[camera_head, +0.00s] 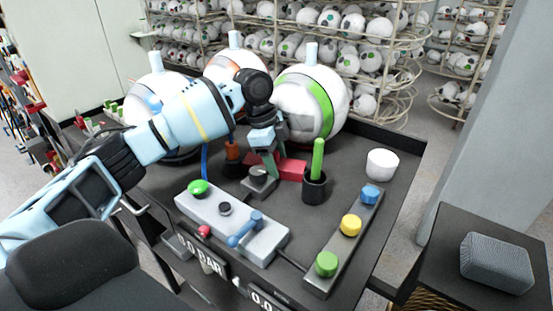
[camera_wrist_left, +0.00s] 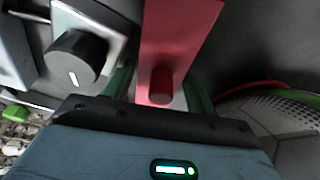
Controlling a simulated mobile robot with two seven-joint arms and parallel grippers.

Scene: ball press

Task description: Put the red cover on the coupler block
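The red cover (camera_head: 291,169) lies on the dark bench in front of the white balls. In the left wrist view the red cover (camera_wrist_left: 182,35) is a long flat piece with a small round red knob near its close end. My left gripper (camera_head: 264,158) points down at the cover's left end. Its green fingers (camera_wrist_left: 161,92) are spread on either side of the knob, with gaps beside the knob. A small grey block with a dark round knob (camera_head: 258,180) sits just in front. I cannot tell whether it is the coupler block. My right gripper is out of view.
A grey control panel (camera_head: 222,218) with a green button and blue lever lies in front. A strip with blue, yellow and green knobs (camera_head: 344,243) is at right. A black cup with a green stick (camera_head: 315,187) stands close by. A white cup (camera_head: 382,164) stands back right.

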